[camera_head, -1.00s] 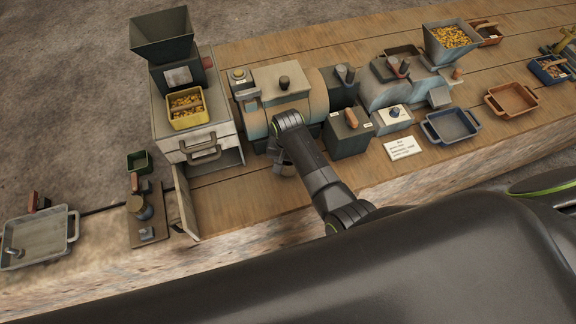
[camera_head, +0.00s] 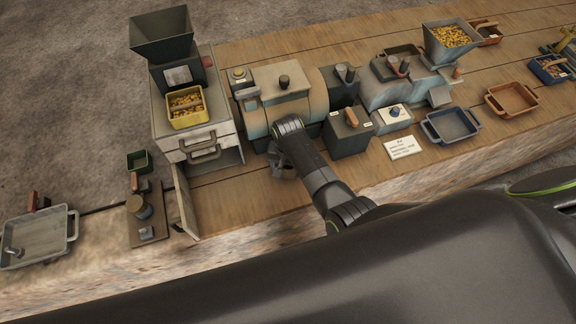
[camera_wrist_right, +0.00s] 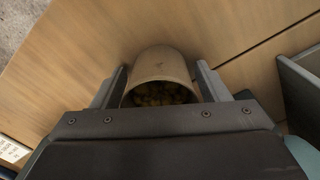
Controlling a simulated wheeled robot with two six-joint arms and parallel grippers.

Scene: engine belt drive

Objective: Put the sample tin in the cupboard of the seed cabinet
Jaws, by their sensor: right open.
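A pale, round tin (camera_wrist_right: 160,67) with yellowish contents in its open end shows in the right wrist view, over the wooden bench. It appears to be the sample tin. My right gripper (camera_wrist_right: 162,88) is open, with one finger on each side of the tin; I cannot tell whether they touch it. In the head view my right gripper (camera_head: 281,168) is low over the bench, and the tin cannot be made out there. The seed cabinet (camera_head: 206,136) is white, left of the gripper, with its lower door (camera_head: 185,203) swung open. The cupboard's inside is mostly hidden under the drawer.
A yellow tray of seeds (camera_head: 187,106) and a dark hopper (camera_head: 161,38) stand on top of the cabinet. A green machine box (camera_head: 348,134) stands right of my gripper. Bare bench (camera_head: 240,196) lies between the open door and my right arm.

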